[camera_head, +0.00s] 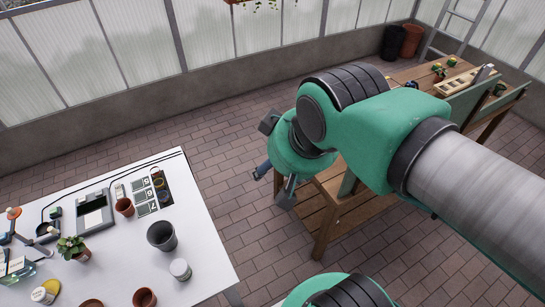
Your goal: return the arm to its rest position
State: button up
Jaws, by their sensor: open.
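My arm reaches in from the right edge, with a grey forearm and green joints, and is raised in front of a wooden bench. My gripper (268,160) is at the arm's left end, pointing left over the brick floor. Its dark fingers are spread apart, and I see nothing held between them. It is apart from the white table in the picture. The arm hides part of the wooden bench.
A wooden bench (320,215) stands at right. Brick floor (215,140) lies open between them.

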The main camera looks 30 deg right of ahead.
notch_tip(320, 180, down, 5)
jog(key=b, duration=0.4)
jog(key=shift+r, duration=0.2)
